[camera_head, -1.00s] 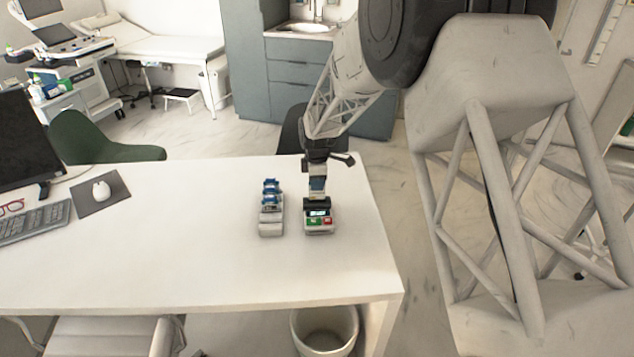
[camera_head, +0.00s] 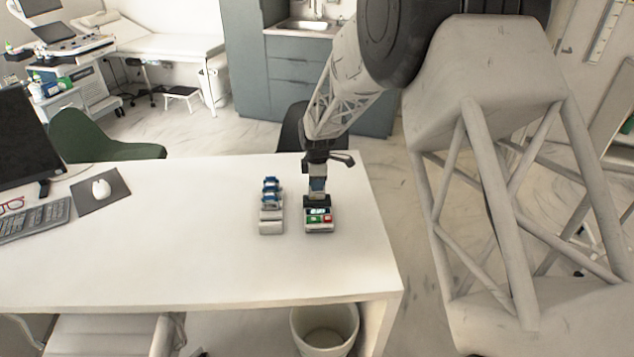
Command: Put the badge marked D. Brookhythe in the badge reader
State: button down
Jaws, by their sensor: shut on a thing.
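The badge reader (camera_head: 319,222) stands on the white desk, with a small lit screen and a green and a red patch on its front. My gripper (camera_head: 317,178) is directly above and behind the reader, pointing down, shut on a blue and white badge (camera_head: 317,186). The badge's lower end meets the dark top of the reader; I cannot tell how deep it sits. The name on it is too small to read. Left of the reader is a pale rack (camera_head: 271,227) with several blue-topped badges (camera_head: 271,189) standing in a row.
A mouse (camera_head: 101,188) on a dark pad, a keyboard (camera_head: 35,219) and red glasses lie at the left. A bin (camera_head: 325,328) stands below the front edge.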

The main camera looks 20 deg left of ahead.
aim_at(317, 199)
jog(key=shift+f, duration=1.55)
dwell(1.4)
jog(key=c, duration=1)
grip_release()
jog(key=shift+o, duration=0.4)
jog(key=shift+o, duration=0.8)
jog(key=shift+r, duration=0.2)
jog(key=shift+r, duration=3.3)
jog(key=shift+r, duration=0.1)
